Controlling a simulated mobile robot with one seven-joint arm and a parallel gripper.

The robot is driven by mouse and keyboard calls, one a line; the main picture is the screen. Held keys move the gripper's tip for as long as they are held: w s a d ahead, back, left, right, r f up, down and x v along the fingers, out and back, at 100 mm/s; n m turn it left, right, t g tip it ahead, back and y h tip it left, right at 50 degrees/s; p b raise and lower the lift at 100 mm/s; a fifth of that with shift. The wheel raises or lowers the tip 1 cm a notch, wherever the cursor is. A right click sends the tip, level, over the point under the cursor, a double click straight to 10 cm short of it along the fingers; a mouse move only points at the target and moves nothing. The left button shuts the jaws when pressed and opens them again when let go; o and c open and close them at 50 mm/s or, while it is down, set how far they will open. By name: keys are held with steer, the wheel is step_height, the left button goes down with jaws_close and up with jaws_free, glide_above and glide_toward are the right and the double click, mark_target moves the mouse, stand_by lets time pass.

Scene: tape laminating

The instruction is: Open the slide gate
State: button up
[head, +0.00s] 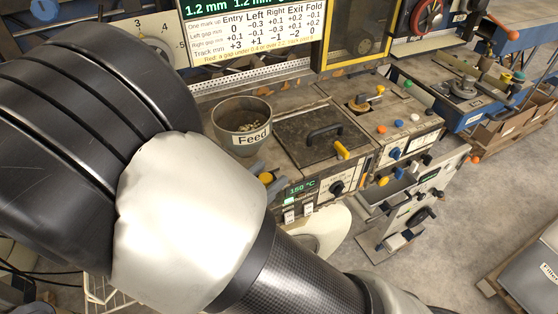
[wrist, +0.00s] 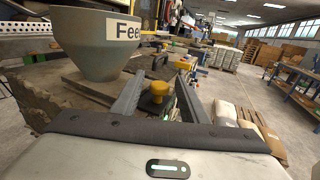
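A grey round hopper labelled "Feed" (head: 242,124) stands on the machine top at its left end; it also fills the upper left of the wrist view (wrist: 88,45). A yellow knob (head: 266,178) sits at the machine's front edge, below the hopper. It also shows in the wrist view (wrist: 155,97), between my two grey fingers. My gripper (wrist: 159,80) is open, with one finger on each side of the knob and no clear grip on it. Whether the fingers touch it is not clear. The slide gate's plate cannot be made out; the knob may be its handle.
A dark lid with a black handle (head: 324,132) and a yellow lever (head: 342,149) lie right of the hopper. A panel reading 150 °C (head: 302,188) is on the front face. A settings board (head: 255,28) stands behind. Open floor (head: 470,220) lies to the right.

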mark_target(279, 167)
steer(key=shift+x, duration=2.3)
steer(key=shift+c, duration=0.2)
jaws_close()
